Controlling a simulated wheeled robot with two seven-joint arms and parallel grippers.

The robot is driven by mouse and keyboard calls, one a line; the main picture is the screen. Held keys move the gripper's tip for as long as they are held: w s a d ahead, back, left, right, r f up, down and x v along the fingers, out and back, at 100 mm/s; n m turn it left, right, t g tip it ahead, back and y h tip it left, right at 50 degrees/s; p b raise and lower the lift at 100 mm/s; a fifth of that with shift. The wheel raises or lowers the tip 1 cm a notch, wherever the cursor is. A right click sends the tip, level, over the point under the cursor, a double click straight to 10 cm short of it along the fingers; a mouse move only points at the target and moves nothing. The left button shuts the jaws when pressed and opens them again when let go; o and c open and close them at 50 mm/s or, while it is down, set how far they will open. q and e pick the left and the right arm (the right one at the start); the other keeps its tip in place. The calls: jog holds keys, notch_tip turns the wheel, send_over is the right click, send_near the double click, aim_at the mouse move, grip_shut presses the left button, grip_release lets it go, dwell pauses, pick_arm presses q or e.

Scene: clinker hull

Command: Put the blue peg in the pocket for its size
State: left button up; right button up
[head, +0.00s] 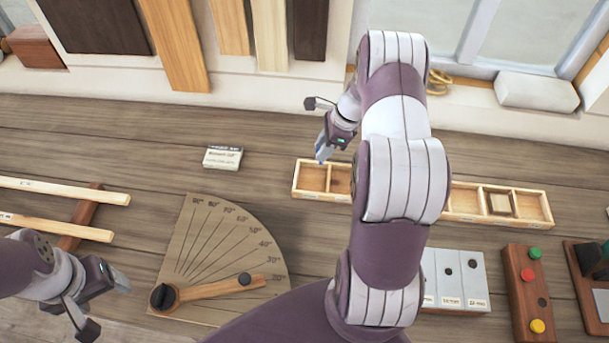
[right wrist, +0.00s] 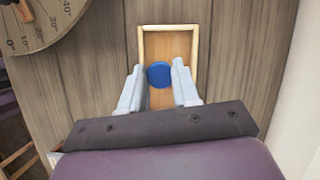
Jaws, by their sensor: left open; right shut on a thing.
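The blue peg (right wrist: 159,74) shows in the right wrist view as a round blue top between the fingertips of my right gripper (right wrist: 160,84), which is shut on it. It appears over a wooden pocket (right wrist: 168,27); its depth there I cannot tell. In the head view my right gripper (head: 324,146) is above the left end of the long compartmented wooden tray (head: 322,199). My arm hides the tray's middle. My left gripper (head: 101,308) is open and empty at the lower left, away from the tray.
A protractor board (head: 215,235) with a wooden pointer lies left of the tray. A small labelled block (head: 223,157) lies behind it. A square block (head: 499,204) sits in a right-hand tray compartment. A button box (head: 528,290) and a light labelled block (head: 455,280) stand in front.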

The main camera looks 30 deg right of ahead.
jog(key=shift+w+m, duration=0.4)
jog(key=shift+w, duration=0.2)
jog(key=shift+w+f, duration=0.1)
jog(key=shift+w, duration=0.05)
pick_arm(q)
jog(key=f+b, duration=0.5)
jog(key=shift+a+f, duration=0.2)
jog(key=shift+f, duration=0.05)
pick_arm(e)
jog(key=f, duration=0.5)
jog(key=shift+s+d+f, duration=0.15)
jog(key=shift+s+f, duration=0.05)
jog(key=o, duration=1.1)
jog(key=shift+s, duration=0.1)
jog(key=shift+c, duration=0.2)
pick_arm(q)
jog(key=shift+s, duration=0.1)
